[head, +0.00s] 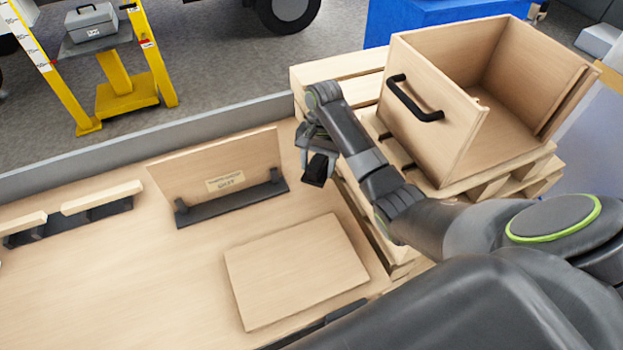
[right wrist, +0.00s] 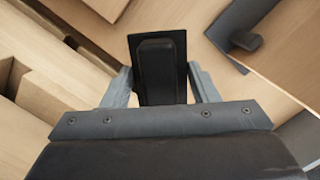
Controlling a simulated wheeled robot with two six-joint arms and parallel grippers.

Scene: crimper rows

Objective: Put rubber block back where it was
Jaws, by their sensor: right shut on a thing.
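The black rubber block (head: 315,171) is held in my right gripper (head: 318,152), over the far right end of the wooden table (head: 195,262). In the right wrist view the block (right wrist: 158,68) shows as a dark flat piece with a raised rounded part, between the two grey fingers of the right gripper (right wrist: 160,88). The right gripper is shut on it. In the head view the block hangs near the right end of the black base strip (head: 235,201) of an upright board; I cannot tell its exact height. My left gripper is not in view.
The upright wooden board (head: 215,165) bears a small label. A flat wooden panel (head: 297,270) lies nearer. An open wooden drawer box (head: 435,125) with a black handle stands on pallets (head: 545,175) at right. A grey ledge (head: 130,144) runs behind the table.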

